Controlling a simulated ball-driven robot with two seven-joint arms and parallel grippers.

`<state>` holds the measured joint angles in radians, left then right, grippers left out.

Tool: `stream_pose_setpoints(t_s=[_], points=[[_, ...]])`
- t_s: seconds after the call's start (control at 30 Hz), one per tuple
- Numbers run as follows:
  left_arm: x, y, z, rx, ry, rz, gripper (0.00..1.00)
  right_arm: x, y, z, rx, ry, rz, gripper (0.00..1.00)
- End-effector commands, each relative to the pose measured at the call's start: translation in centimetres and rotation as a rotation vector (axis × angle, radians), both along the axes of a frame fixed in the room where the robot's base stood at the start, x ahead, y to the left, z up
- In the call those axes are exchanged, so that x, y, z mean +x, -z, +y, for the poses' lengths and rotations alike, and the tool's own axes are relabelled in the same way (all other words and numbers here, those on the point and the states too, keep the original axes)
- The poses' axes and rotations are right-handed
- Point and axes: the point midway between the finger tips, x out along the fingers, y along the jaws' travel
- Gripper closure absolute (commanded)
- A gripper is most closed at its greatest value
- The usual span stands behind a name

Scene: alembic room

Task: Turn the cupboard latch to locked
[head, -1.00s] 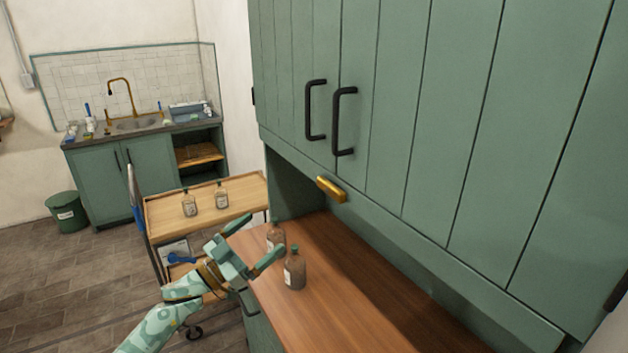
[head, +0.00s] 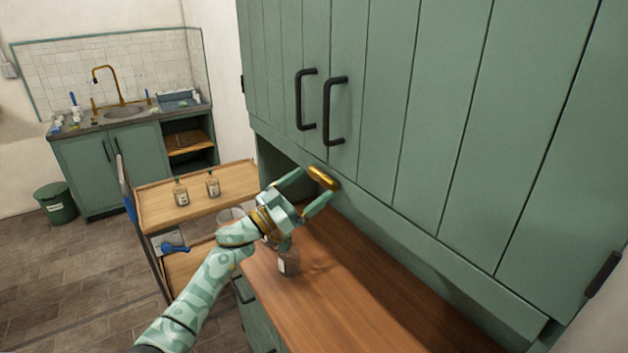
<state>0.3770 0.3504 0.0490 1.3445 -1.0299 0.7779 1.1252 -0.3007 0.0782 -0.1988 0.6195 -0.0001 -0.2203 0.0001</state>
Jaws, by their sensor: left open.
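The brass cupboard latch (head: 322,178) sits on the green rail below the two doors of the cupboard (head: 425,120). It lies lengthwise along the rail, sloping down to the right in the picture. My left gripper (head: 312,186) is open at the latch, with one finger to its left and the other below its right end. I cannot tell whether either finger touches it. My right gripper is not in view.
Two black door handles (head: 306,99) hang above the latch. A wooden trolley (head: 160,207) with two bottles stands left. The counter's right part is clear.

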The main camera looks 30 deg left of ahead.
Motion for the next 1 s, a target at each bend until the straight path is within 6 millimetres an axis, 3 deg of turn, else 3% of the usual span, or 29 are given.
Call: stream_pose_setpoints(t_s=[0.2,0.47,0.5,0.6,1.0], points=[[1.6,-0.7,-0.9,-0.001,-0.001,0.001,0.00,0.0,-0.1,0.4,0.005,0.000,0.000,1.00],[1.8,-0.8,-1.0,0.000,-0.001,0.001,0.00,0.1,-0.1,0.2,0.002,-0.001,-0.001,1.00],[1.8,-0.8,-1.0,0.000,-0.001,0.001,0.03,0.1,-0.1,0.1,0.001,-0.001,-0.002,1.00],[1.8,-0.8,-1.0,0.000,-0.001,0.000,0.31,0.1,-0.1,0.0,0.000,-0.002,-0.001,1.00],[1.8,-0.7,-1.0,0.041,-0.002,-0.023,0.32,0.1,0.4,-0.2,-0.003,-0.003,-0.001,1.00]])
